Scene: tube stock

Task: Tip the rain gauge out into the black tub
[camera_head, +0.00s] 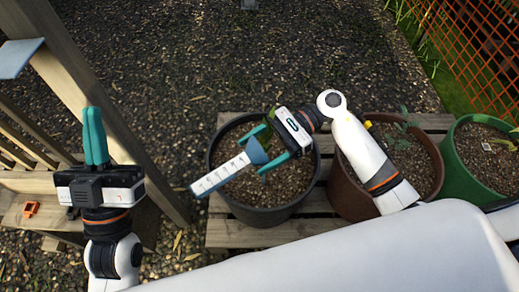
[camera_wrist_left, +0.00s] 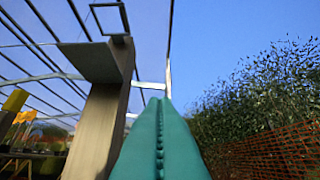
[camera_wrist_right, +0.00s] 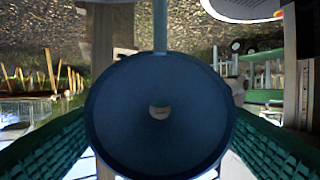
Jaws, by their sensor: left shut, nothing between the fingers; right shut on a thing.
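The rain gauge (camera_head: 222,176) is a pale tube with scale marks and a blue funnel. My right gripper (camera_head: 276,150) is shut on it near the funnel end, above the black tub (camera_head: 264,217). In the head view the gauge slants, its tube reaching down-left across the tub's left rim. The right wrist view shows the round dark blue funnel (camera_wrist_right: 158,140) face on, with a small hole, between the green fingers. Any water inside cannot be made out. The tub holds brown soil. My left gripper (camera_head: 96,110) is shut and empty, away to the left.
A brown pot (camera_head: 436,160) with small plants and a green pot (camera_head: 452,174) stand right of the tub on a slatted wooden bench (camera_head: 225,235). A wooden post frame (camera_head: 120,120) rises beside my left gripper. An orange clip (camera_head: 31,209) lies on a wooden ledge at far left.

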